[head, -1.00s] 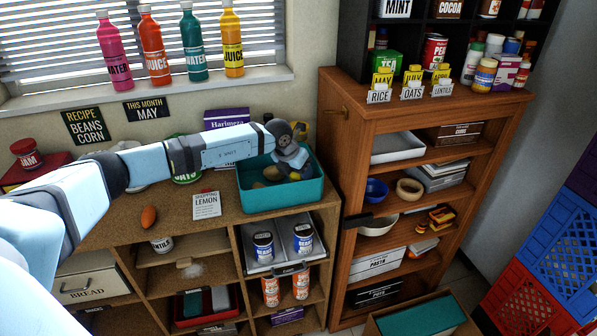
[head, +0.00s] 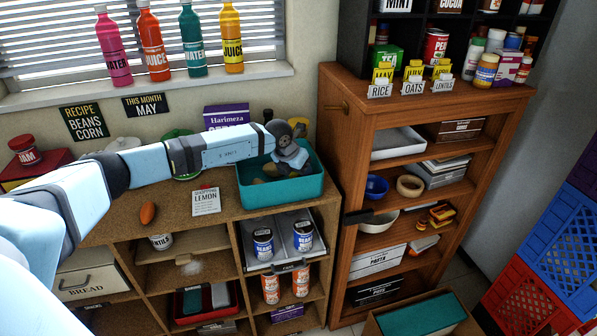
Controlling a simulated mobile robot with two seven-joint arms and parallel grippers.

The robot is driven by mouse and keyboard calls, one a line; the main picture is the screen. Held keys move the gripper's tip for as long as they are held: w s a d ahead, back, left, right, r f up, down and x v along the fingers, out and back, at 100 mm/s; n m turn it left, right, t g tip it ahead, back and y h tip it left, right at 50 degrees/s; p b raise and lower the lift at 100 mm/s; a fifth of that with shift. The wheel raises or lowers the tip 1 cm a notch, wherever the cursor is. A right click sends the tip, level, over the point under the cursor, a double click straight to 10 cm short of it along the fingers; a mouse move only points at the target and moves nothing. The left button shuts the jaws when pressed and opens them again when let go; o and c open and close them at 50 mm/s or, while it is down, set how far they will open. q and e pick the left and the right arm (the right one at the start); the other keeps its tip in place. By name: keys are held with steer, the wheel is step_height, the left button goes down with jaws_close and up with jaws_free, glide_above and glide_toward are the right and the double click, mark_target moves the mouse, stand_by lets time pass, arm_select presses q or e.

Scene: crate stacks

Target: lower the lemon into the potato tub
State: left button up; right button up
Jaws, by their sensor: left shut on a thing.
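The teal potato tub (head: 283,193) stands on the wooden counter, against the right end. Brownish potatoes (head: 268,171) show inside it, partly covered by my arm. My left gripper (head: 290,172) reaches in from the left and points down inside the tub's opening, low near the potatoes. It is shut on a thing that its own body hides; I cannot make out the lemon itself. My right gripper is not in view.
A purple Harimeza box (head: 226,116) stands behind my forearm. A shopping card reading lemon (head: 206,202) and an orange carrot-like item (head: 148,214) lie left of the tub. The tall wooden shelf (head: 335,150) rises close on the tub's right.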

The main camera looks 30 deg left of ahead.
arm_select(q)
steer(key=shift+f, duration=0.25)
steer(key=o, duration=1)
steer(key=shift+o, duration=0.2)
